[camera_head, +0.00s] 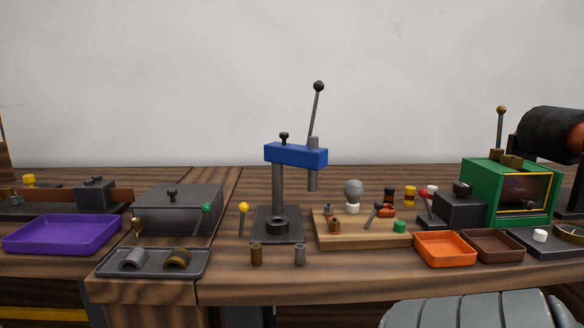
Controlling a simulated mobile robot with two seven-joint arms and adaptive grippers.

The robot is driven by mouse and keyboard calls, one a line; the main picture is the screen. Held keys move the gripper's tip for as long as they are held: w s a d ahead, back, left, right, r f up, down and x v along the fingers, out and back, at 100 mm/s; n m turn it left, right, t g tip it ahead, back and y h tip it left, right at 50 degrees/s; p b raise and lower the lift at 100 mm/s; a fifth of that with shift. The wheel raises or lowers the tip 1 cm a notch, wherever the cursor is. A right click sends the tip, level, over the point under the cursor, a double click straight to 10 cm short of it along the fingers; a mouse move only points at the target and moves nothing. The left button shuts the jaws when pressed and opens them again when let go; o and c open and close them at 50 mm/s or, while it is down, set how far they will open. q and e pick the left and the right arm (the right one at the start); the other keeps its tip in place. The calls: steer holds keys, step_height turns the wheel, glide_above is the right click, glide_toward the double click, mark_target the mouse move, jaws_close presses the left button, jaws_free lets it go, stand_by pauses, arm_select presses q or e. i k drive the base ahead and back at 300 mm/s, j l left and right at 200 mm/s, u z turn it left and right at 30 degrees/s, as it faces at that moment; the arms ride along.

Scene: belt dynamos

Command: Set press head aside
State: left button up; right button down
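The press stands at the middle of the bench. Its blue press head (296,154) sits on top of a grey column (277,190), with a small dark knob (284,137) above the column. Neither of my grippers is in view.
Brown and grey cylinders (256,254) stand before the press. A wooden board (335,240) with small parts lies right; orange (446,260) and brown trays and a green machine (506,190) stand further right. A grey lidded box (178,218) and a purple tray (40,246) are left.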

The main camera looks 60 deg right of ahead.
mark_target(283, 153)
steer(key=j, duration=1.75)
steer(key=i, duration=0.05)
